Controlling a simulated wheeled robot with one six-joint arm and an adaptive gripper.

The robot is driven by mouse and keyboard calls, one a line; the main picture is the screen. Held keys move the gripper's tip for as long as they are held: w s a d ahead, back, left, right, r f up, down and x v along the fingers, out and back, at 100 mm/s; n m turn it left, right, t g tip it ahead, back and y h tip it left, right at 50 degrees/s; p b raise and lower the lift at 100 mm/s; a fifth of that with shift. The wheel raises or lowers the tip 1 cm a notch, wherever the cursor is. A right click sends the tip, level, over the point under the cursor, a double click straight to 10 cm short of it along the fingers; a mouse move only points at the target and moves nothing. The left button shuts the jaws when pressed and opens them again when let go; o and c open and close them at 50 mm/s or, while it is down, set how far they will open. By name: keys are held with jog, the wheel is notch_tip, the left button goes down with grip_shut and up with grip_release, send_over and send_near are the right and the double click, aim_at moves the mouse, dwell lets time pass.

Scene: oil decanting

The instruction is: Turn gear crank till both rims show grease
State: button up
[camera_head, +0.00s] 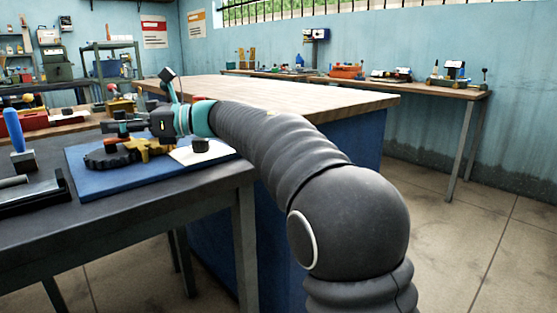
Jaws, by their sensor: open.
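A dark toothed gear (106,160) lies on a blue board (125,186) on the grey table. A yellow gear (150,147) meshes with it or overlaps it at its right; I cannot tell which. My gripper (124,128) is open and reaches in from the right, just above the gears. A short dark knob (200,146) stands on a white sheet (206,154) at the board's right end. I cannot pick out the crank for sure; my gripper and wrist cover part of the gears. No grease can be made out on the rims at this size.
A red box (70,117) stands behind. A wooden-topped blue bench (300,95) stands close behind my arm. The floor (470,240) at right is clear.

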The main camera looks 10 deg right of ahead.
jog(key=m+t, duration=0.1)
jog(key=t, duration=0.1)
jog(key=s+m+t+h+b, duration=0.1)
jog(key=m+t, duration=0.1)
jog(key=t, duration=0.1)
jog(key=m+t+h, duration=0.1)
jog(key=m+t, duration=0.1)
jog(key=shift+s+a+t+b, duration=0.25)
jog(key=shift+s+t+b, duration=0.05)
jog(key=shift+t+b, duration=0.1)
jog(key=shift+m+t+h, duration=0.3)
jog(key=shift+h, duration=0.1)
jog(key=b+v, duration=0.1)
jog(key=v, duration=1.3)
jog(key=shift+w+d, duration=0.15)
jog(key=shift+w, duration=0.1)
jog(key=d+f+m+t+h, duration=0.2)
jog(key=d+m+h, duration=0.4)
jog(key=d+m, duration=0.4)
jog(key=d+f+m+t+h+p, duration=0.1)
jog(key=d+f+m+t+h, duration=0.2)
jog(key=m, duration=1.3)
jog(key=shift+d+f+m+t+h, duration=0.15)
jog(key=shift+d+m+t+h, duration=0.25)
jog(key=shift+d+t+h, duration=1.55)
jog(key=d+g, duration=0.1)
jog(key=d, duration=0.2)
jog(key=shift+s+g, duration=0.1)
jog(key=shift+g, duration=0.25)
